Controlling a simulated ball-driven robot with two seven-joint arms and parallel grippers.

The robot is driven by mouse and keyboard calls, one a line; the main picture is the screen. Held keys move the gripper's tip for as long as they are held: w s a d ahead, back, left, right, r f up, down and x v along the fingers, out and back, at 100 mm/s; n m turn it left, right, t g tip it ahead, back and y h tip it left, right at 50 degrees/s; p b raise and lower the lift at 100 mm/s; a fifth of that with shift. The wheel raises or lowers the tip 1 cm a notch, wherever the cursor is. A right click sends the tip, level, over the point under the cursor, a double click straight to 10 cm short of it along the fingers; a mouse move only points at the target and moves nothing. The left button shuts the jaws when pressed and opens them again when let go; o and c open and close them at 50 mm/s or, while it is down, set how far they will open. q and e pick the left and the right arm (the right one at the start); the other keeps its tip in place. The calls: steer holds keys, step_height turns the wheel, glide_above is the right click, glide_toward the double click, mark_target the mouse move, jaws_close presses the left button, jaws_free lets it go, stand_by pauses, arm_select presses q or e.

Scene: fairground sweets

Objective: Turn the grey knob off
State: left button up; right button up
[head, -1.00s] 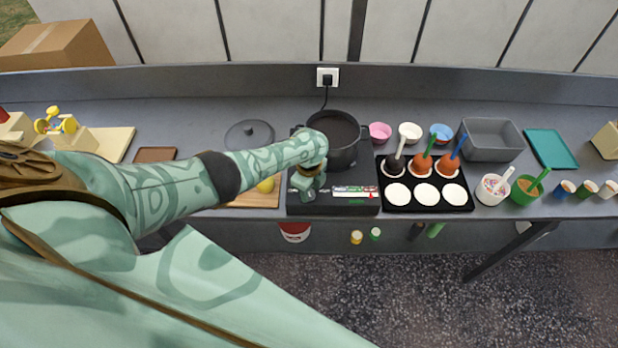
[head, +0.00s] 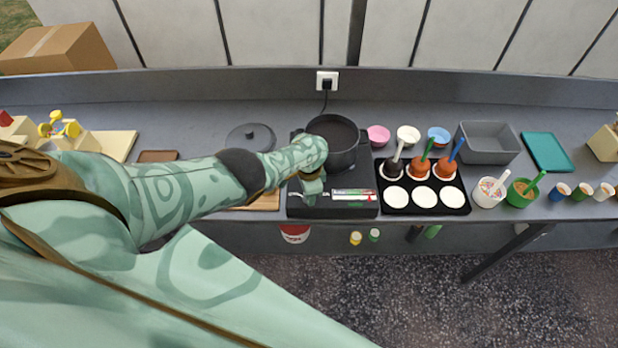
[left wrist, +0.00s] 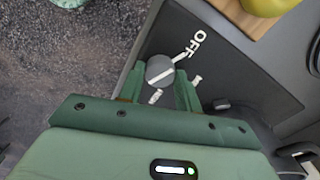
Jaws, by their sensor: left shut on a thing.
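The grey knob (left wrist: 160,71) sits on the dark front panel of the hot plate (head: 361,209). A white line crosses its face. In the left wrist view this line points roughly at the white mark beside the word OFF (left wrist: 198,42). My left gripper (left wrist: 161,78) is shut on the knob, one finger on each side. In the head view my left gripper (head: 313,196) is at the front left of the hot plate and hides the knob. My right gripper is not in view.
A black pot (head: 338,140) stands on the hot plate just behind my gripper. A black mould tray (head: 424,209) is close on the right. A wooden board (head: 265,202) lies left of the hot plate, partly behind my arm. A dark lid (head: 250,137) lies further back.

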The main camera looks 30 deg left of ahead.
arm_select(q)
steer(key=shift+n, duration=0.6)
steer(key=o, duration=1)
steer(key=shift+c, duration=0.2)
step_height(320, 180, up, 16)
steer(key=p, duration=1.1)
steer(key=shift+r, duration=0.2)
